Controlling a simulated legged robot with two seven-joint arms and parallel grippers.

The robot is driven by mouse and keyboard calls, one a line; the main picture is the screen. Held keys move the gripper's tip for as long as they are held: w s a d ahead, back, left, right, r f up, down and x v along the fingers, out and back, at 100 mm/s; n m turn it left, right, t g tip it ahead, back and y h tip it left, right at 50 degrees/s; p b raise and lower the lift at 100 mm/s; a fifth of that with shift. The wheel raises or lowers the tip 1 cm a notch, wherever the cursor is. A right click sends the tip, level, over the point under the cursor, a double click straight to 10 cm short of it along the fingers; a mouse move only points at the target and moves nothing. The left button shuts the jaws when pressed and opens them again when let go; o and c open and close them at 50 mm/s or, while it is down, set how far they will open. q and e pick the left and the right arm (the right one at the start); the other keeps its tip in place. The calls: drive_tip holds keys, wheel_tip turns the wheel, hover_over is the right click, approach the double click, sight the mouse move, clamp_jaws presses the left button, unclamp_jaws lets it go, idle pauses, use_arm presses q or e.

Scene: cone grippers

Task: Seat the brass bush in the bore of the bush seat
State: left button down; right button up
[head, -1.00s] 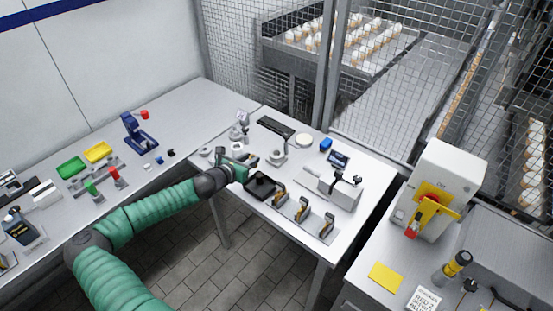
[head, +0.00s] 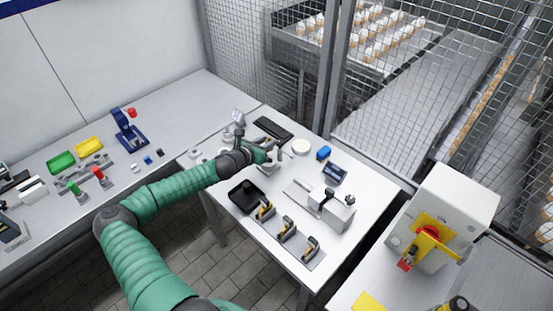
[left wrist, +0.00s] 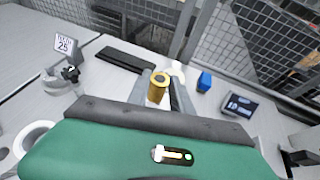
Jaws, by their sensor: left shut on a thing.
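The brass bush (left wrist: 158,86) is a gold cylinder with a dark hole in its top, standing about upright between the fingers of my left gripper (left wrist: 161,93) in the left wrist view. The left gripper (head: 273,156) is shut on it, over the back part of the table. In the head view a pale grey part, which looks like the bush seat (head: 267,169), shows partly just below the gripper. Its bore is hidden by the gripper, and I cannot tell whether the bush touches it. My right gripper is not in view.
A black tray (head: 240,201), several clamps and a grey vise (head: 336,209) stand nearer the front. Wire mesh closes off the back.

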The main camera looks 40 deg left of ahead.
sight(266, 165)
use_arm(q)
drive_tip(key=f, duration=0.2)
drive_tip(key=s+f, duration=0.1)
drive_tip(key=f, duration=0.5)
drive_tip(key=shift+s+d+f, duration=0.1)
drive_tip(key=shift+s+f, duration=0.05)
drive_tip(key=shift+s, duration=0.05)
drive_tip(key=shift+d+f, duration=0.1)
drive_tip(key=shift+f, duration=0.05)
drive_tip(key=shift+w+f, duration=0.15)
drive_tip(key=shift+w, duration=0.05)
drive_tip(key=c, duration=1.2)
unclamp_jaws()
drive_tip(key=shift+o, duration=0.3)
drive_tip(key=shift+a, duration=0.2)
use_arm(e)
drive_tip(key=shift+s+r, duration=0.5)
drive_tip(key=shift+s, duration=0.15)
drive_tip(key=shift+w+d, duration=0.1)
use_arm(q)
drive_tip(key=shift+a, duration=0.1)
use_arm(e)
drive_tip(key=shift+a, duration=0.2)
